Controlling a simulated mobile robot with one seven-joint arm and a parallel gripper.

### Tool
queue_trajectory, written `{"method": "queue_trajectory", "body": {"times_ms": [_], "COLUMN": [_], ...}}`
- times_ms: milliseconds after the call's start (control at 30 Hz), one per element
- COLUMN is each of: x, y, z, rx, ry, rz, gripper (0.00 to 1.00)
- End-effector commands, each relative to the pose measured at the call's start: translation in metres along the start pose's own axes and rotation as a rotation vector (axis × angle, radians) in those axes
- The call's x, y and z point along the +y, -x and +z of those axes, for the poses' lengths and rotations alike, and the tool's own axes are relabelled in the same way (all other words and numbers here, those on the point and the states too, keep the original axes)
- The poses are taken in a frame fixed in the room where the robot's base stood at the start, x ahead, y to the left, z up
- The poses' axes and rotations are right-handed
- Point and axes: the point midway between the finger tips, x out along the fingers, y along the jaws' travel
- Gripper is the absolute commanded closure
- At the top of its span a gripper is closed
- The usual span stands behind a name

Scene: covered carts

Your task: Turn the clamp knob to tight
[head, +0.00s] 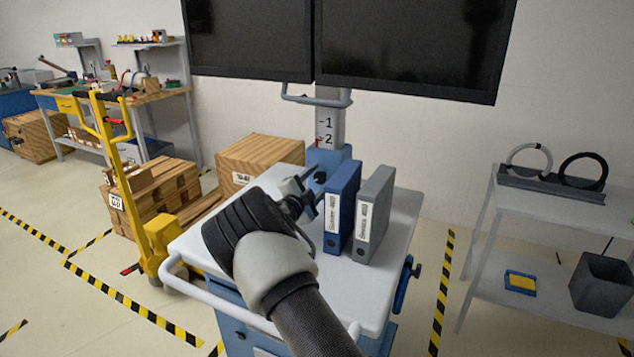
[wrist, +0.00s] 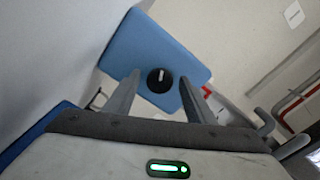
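The clamp knob (wrist: 160,80) is black and round with a white line on its face, pointing nearly straight up in the wrist view. It sits on a blue clamp block (wrist: 150,48), which also shows in the head view (head: 341,156) at the foot of the grey monitor column (head: 330,118). My gripper (wrist: 158,78) is open and empty, its fingers appearing on either side of the knob with gaps. Whether the fingertips reach its depth is unclear. In the head view my gripper (head: 308,193) is over the cart, pointed at the block; the knob is mostly hidden there.
A blue binder (head: 342,205) and a grey binder (head: 373,215) stand on the white cart top (head: 400,220), close right of my gripper. Two dark monitors (head: 410,45) hang above. A yellow pallet truck (head: 155,235) and wooden boxes (head: 258,155) are left.

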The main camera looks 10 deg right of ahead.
Motion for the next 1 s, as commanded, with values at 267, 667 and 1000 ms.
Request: {"method": "queue_trajectory", "body": {"times_ms": [267, 667, 1000], "x": [0.0001, 0.0002, 0.0009], "y": [0.0002, 0.0005, 0.0006], "z": [-0.0001, 0.0002, 0.0006], "rx": [0.000, 0.001, 0.000], "ry": [0.000, -0.099, -0.383], "rz": [0.000, -0.001, -0.001], "gripper": [0.90, 0.90, 0.90]}}
